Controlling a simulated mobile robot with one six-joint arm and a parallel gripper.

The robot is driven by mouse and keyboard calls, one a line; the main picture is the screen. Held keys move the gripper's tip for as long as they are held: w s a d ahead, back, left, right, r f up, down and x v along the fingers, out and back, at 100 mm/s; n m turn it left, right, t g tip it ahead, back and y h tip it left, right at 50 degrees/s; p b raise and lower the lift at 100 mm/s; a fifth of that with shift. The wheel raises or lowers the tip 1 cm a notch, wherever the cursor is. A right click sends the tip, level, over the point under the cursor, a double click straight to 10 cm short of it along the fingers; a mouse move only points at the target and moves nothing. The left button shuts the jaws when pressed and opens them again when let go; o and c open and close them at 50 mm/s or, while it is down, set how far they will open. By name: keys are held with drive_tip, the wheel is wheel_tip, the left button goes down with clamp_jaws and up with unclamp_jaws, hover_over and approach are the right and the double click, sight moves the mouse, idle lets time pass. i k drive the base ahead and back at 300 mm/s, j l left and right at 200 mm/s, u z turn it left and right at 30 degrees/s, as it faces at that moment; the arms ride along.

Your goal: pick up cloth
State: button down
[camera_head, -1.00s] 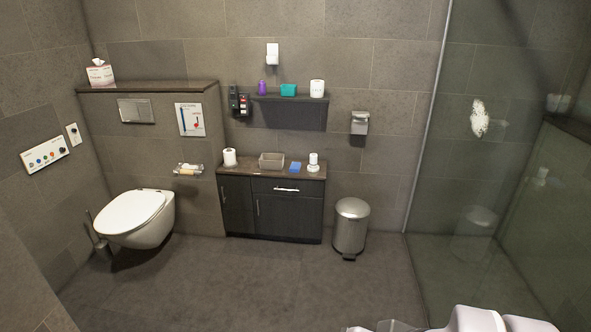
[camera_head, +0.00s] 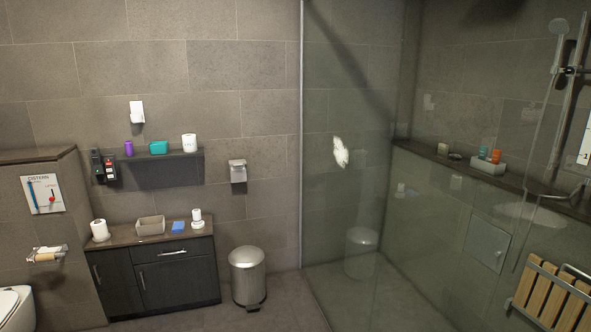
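A small flat blue item (camera_head: 178,227), which looks like a folded cloth or a sponge, lies on top of the dark cabinet (camera_head: 190,275). It sits between an open grey box (camera_head: 150,226) and a white roll on a stand (camera_head: 197,218). A white crumpled thing (camera_head: 340,152) shows at the glass shower wall; I cannot tell if it is a cloth or what holds it. My gripper is not in view.
A metal pedal bin (camera_head: 247,277) stands right of the cabinet. The glass shower panel (camera_head: 345,230) rises beyond it. A wall shelf (camera_head: 180,156) holds a purple item, a teal box and a roll. A slatted wooden seat (camera_head: 552,298) is at right.

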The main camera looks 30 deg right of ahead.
sight(179, 227)
drive_tip(key=i, duration=0.8)
drive_tip(key=i+z, duration=0.15)
drive_tip(key=i, duration=1.4)
drive_tip(key=i+j+z, duration=0.1)
drive_tip(key=i, duration=0.65)
drive_tip(key=i+j+z, duration=0.1)
drive_tip(key=i, duration=0.7)
